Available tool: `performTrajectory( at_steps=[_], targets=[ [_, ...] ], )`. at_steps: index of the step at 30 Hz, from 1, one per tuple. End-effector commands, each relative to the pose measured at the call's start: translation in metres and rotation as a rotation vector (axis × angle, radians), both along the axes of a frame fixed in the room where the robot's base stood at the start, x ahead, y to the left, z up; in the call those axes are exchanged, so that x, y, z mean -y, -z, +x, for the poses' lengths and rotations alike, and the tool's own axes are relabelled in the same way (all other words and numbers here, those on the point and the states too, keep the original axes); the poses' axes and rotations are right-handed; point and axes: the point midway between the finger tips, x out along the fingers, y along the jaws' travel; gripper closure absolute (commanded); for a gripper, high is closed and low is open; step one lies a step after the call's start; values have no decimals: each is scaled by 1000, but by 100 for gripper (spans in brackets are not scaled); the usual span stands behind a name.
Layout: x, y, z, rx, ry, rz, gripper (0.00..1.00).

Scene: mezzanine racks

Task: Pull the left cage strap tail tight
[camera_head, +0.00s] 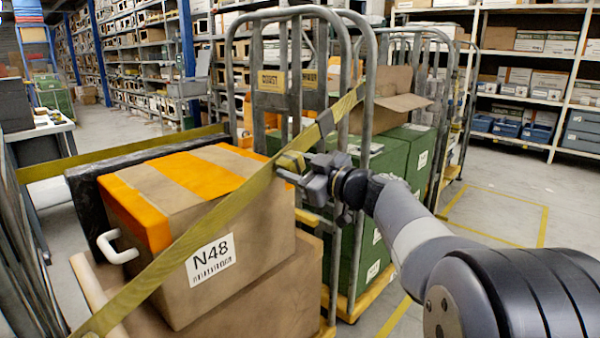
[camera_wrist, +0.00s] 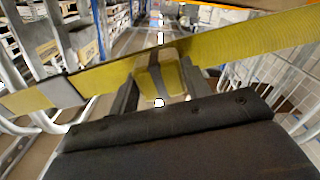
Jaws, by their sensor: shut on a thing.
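A yellow strap (camera_head: 205,225) runs diagonally across the front of a roll cage, from the lower left up to the cage's tubular frame (camera_head: 345,60). It crosses in front of a brown box (camera_head: 165,215) labelled N48. My gripper (camera_head: 291,167) is at the strap in front of the cage, shut on a folded yellow piece of it. In the wrist view my gripper (camera_wrist: 160,85) has the yellow piece between its fingers, with the strap (camera_wrist: 235,45) stretched behind. A grey piece (camera_wrist: 62,88) sits on the strap at left. Where the held piece ends is hidden.
Green crates (camera_head: 375,165) and an open carton (camera_head: 385,95) stand in a cage behind. A white handle (camera_head: 117,246) sticks out at the box's left. Shelving (camera_head: 530,75) lines the right, with clear floor (camera_head: 510,190) before it. A table (camera_head: 40,130) stands at left.

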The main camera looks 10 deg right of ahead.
Motion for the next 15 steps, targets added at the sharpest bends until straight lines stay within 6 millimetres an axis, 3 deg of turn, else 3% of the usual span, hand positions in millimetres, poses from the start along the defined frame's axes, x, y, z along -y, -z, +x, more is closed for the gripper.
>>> performTrajectory(
  at_steps=[6,7,15],
  targets=[
    [-4,6,-2,-11,-12,-2,95],
    [-4,6,-2,-11,-13,-2,53],
    [-3,4,-1,-9,-10,-2,33]
  ],
)
